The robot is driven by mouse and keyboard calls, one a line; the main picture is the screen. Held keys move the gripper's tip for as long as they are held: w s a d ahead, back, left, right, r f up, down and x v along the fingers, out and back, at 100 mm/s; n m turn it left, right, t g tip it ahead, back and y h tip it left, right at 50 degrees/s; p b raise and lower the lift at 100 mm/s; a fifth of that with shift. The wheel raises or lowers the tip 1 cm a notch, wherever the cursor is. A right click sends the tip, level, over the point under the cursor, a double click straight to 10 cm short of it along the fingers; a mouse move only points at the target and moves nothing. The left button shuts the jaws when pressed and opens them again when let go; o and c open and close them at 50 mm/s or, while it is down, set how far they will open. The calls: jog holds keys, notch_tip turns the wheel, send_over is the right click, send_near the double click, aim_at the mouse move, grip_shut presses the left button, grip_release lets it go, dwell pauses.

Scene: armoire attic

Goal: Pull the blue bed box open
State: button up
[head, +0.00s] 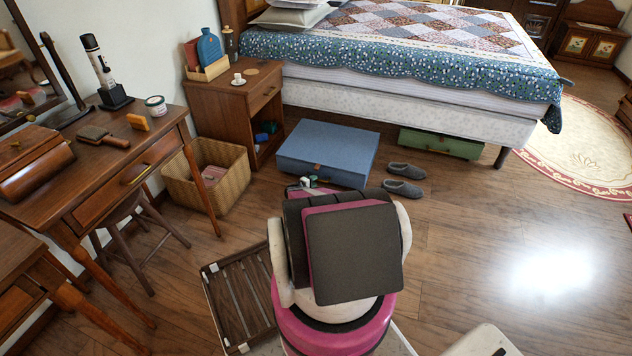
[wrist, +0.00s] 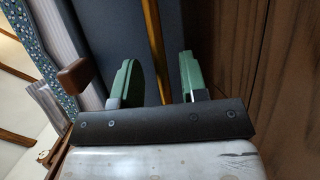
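The blue bed box (head: 335,148) sits on the floor beside the bed, its lid shut and a small brown pull (head: 317,167) on its near face. My gripper (head: 308,183) is low in front of that face, partly hidden behind my arm. In the wrist view my gripper (wrist: 159,78) is open, its two green fingers apart with nothing held between them. The box's blue face (wrist: 115,25) shows beyond the fingers. A brown block, apparently the pull (wrist: 74,76), lies left of both fingers, outside the gap. I cannot tell whether anything touches.
Grey slippers (head: 403,180) lie right of the box. A green box (head: 440,144) is under the bed (head: 420,110). The nightstand (head: 222,108) and wicker basket (head: 225,190) stand left. A slatted wooden piece (head: 240,295) lies near my base. Floor on the right is clear.

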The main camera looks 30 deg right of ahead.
jog(key=v, duration=0.4)
jog(key=shift+s+a, duration=0.1)
jog(key=shift+a, duration=0.2)
